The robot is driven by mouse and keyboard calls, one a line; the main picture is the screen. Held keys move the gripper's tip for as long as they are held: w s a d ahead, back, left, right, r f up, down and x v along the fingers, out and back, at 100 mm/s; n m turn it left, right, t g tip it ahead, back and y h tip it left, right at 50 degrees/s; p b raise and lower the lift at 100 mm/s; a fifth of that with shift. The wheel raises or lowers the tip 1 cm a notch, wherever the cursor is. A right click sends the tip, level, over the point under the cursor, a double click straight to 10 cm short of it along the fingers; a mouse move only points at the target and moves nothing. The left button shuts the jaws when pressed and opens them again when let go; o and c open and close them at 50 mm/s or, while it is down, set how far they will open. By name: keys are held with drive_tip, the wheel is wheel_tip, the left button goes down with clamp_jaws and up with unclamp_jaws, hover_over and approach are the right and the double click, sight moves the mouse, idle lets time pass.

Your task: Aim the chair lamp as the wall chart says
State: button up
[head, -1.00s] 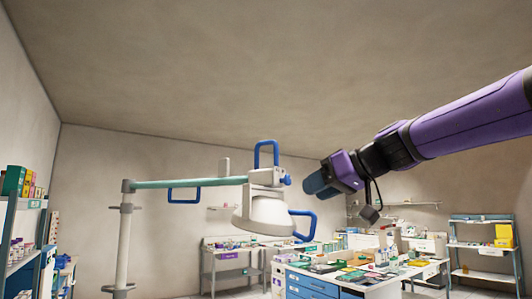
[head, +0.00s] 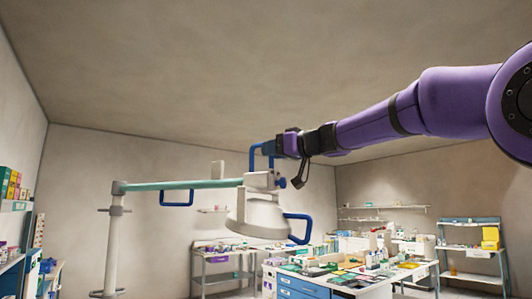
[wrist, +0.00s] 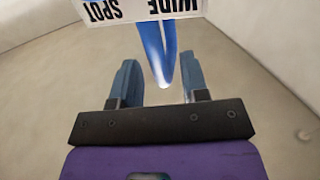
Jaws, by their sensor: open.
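The chair lamp has a white head (head: 258,214) hanging from a green arm (head: 185,184) on a white post (head: 112,240). A blue loop handle (head: 254,158) stands on top of the head; another blue loop (head: 298,230) is at its right, and a third (head: 177,198) hangs under the arm. My gripper (head: 268,149) is at the top handle. In the wrist view my open gripper (wrist: 158,60) has a blue handle (wrist: 170,45) between its fingers, with gaps to both. A white label (wrist: 140,9) reads "WIDE" and "SPOT" upside down. I cannot make out the wall chart.
A white counter with blue drawers (head: 305,287), covered in small items, stands below and right of the lamp. Shelves (head: 470,250) stand at the far right and at the left edge.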

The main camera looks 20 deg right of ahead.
drive_tip(key=shift+x, duration=1.35)
clamp_jaws()
